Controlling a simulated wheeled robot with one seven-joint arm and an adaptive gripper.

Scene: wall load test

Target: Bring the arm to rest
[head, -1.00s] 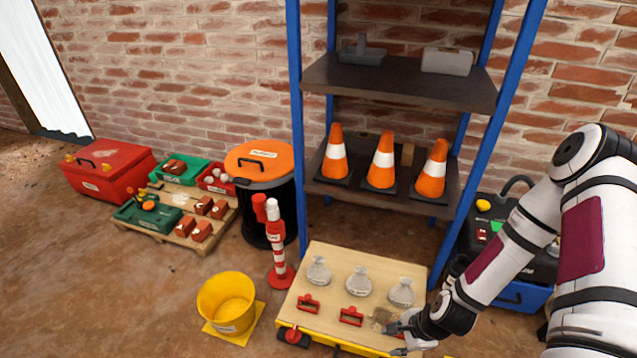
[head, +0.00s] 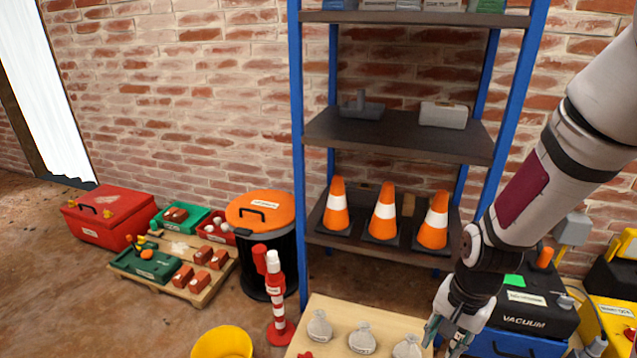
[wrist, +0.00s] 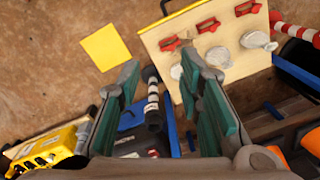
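My arm comes down from the upper right in the head view, and my gripper (head: 447,332) points downward at the right end of the wooden work table (head: 325,310). In the wrist view my gripper (wrist: 163,80) has its two teal-padded fingers well apart, with nothing held between them. Grey bags sit on the table, one of them (head: 320,326) at its back left. In the wrist view, red handles (wrist: 207,25) and bags show on the table top beyond the fingers. The table's lower part is cut off in the head view.
A blue-framed shelf (head: 386,133) with orange cones (head: 384,212) stands behind the table. A blue and black vacuum (head: 525,312) is close to the right of my gripper. A red and white post (head: 275,292) and a black bin (head: 262,235) stand left.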

